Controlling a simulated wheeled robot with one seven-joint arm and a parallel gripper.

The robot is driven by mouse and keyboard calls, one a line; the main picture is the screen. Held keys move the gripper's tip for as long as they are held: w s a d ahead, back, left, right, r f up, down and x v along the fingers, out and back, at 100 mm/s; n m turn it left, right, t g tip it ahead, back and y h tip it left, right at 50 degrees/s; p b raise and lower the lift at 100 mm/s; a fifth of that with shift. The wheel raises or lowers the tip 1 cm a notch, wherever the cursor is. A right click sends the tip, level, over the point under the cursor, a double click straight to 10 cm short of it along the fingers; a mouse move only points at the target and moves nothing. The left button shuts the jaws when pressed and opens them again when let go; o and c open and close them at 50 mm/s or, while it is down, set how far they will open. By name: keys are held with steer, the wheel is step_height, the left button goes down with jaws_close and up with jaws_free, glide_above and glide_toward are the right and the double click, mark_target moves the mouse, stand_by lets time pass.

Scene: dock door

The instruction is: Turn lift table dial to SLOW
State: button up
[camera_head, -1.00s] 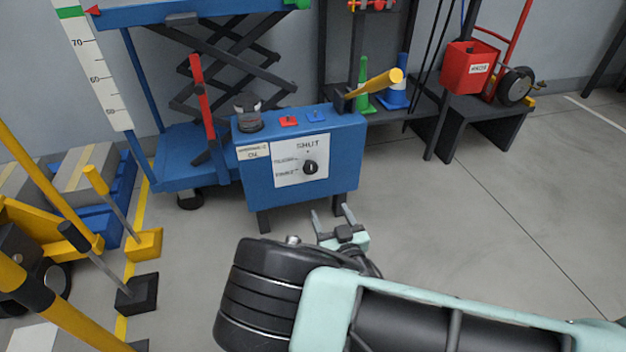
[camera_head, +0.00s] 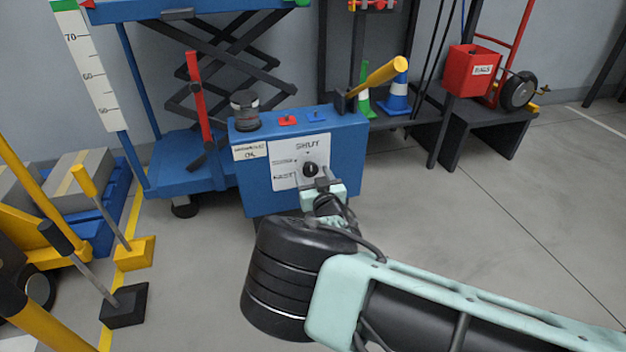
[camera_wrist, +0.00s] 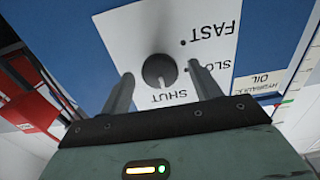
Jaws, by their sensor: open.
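The lift table dial is a round black knob (camera_head: 310,170) on a white label plate (camera_head: 286,165) on the front of a blue control box (camera_head: 350,150). In the wrist view the knob (camera_wrist: 160,70) lies between the two fingers, close ahead of them. The plate's words SHUT, SLOW and FAST show upside down there, with SLOW partly covered by a finger. A pale line on the knob points toward SHUT. My gripper (camera_wrist: 158,88) is open, one finger on each side of the knob; I cannot tell whether they touch it. In the head view my gripper (camera_head: 318,183) is just below the knob.
A dark jar (camera_head: 244,110), red and blue pieces and a yellow-handled tool (camera_head: 378,78) are on the box top. A red lever (camera_head: 199,100) stands at its left. A dark bench with a red bin (camera_head: 472,70) is to the right. The floor at right is clear.

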steer(key=c, duration=1)
steer(key=shift+o, duration=0.2)
